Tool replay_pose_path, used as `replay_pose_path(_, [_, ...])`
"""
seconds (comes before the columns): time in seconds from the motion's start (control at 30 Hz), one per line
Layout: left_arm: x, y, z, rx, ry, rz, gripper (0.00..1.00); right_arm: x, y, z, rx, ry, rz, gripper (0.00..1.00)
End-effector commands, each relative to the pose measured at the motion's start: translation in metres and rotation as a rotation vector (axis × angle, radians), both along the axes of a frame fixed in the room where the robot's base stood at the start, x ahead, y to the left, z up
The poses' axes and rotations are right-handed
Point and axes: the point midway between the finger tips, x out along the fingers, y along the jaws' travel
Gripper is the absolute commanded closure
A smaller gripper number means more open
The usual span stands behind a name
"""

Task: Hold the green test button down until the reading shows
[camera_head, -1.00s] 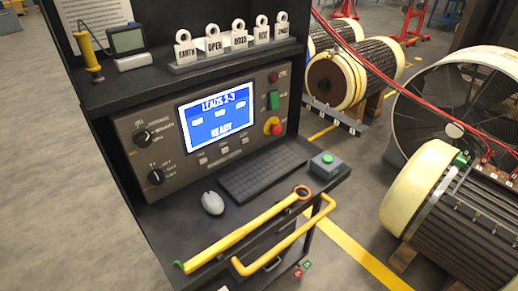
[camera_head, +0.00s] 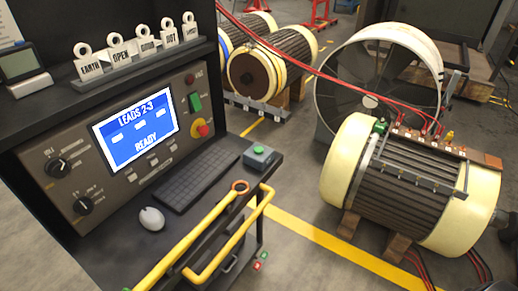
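The green test button (camera_head: 259,150) sits on top of a small grey box (camera_head: 262,160) at the right end of the console's shelf. Nothing touches it, and I cannot tell from here whether it is pressed in. The blue screen (camera_head: 136,130) on the console panel reads "LEADS 2-3" and "READY", with small white blocks between the lines and no number that I can make out. Neither of my grippers is in view.
A keyboard (camera_head: 203,172) and a mouse (camera_head: 151,219) lie left of the button box. Yellow rails (camera_head: 222,237) run along the shelf's front. A red knob (camera_head: 201,129) is on the panel. A motor (camera_head: 410,190) with red leads (camera_head: 316,73) stands right.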

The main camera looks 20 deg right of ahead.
Motion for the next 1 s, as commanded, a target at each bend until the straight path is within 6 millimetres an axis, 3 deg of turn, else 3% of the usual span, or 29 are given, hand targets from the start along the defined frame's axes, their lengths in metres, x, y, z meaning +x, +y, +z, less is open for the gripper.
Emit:
replay_pose_path(0.07, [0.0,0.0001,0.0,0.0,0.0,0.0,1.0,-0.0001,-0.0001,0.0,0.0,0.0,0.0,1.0])
replay_pose_path(1.0, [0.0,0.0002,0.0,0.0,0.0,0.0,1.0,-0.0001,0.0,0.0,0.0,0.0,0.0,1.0])
